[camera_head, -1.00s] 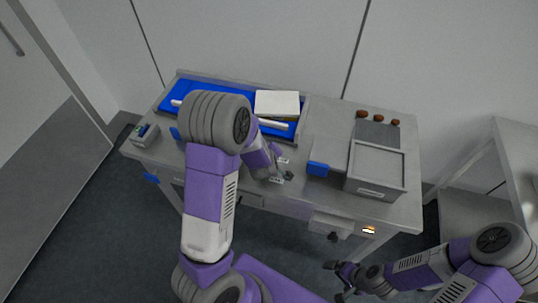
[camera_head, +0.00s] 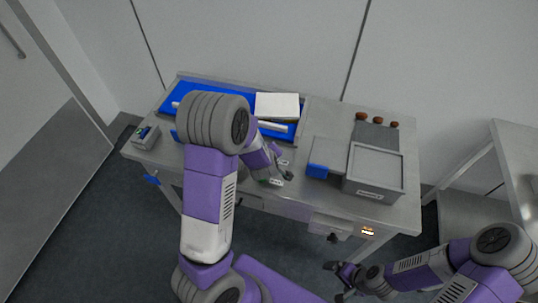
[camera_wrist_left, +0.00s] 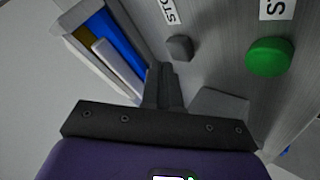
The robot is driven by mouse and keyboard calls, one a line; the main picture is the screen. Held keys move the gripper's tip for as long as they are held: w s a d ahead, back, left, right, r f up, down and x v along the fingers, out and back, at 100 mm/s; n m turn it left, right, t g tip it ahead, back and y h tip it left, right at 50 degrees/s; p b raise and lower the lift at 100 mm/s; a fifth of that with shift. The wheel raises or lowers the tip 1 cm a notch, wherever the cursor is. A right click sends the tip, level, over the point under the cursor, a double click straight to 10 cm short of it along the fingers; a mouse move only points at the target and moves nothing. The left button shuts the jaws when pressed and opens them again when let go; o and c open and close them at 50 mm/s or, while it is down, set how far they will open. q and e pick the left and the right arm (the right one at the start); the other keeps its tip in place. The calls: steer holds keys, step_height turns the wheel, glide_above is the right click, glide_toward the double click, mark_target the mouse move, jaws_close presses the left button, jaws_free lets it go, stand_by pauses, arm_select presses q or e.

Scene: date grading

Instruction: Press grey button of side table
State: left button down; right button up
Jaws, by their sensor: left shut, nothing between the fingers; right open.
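The grey button (camera_wrist_left: 180,48) is a small block on the grey side table (camera_head: 403,212), beside a label that reads "STO" and is cut off. It shows in the left wrist view just past the tips of my left gripper (camera_wrist_left: 166,68). That gripper is shut and empty. Whether it touches the button, I cannot tell. In the head view my left gripper (camera_head: 286,176) is low over the table's front part, and I cannot make out the grey button there. A round green button (camera_wrist_left: 269,57) is to the right of it. My right gripper (camera_head: 338,281) is open and empty, in front of the table.
A blue tray (camera_head: 208,92) with white bars and a pale block (camera_head: 277,105) lies at the back left. A grey box (camera_head: 374,193) and a blue-fronted part (camera_head: 316,171) stand at right. Several brown pieces (camera_head: 378,119) lie behind. A small device (camera_head: 145,137) is at left.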

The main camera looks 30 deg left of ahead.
arm_select(q)
steer(key=shift+r, duration=0.1)
step_height(320, 180, up, 5)
steer(key=p, duration=0.4)
stand_by(0.3)
stand_by(0.8)
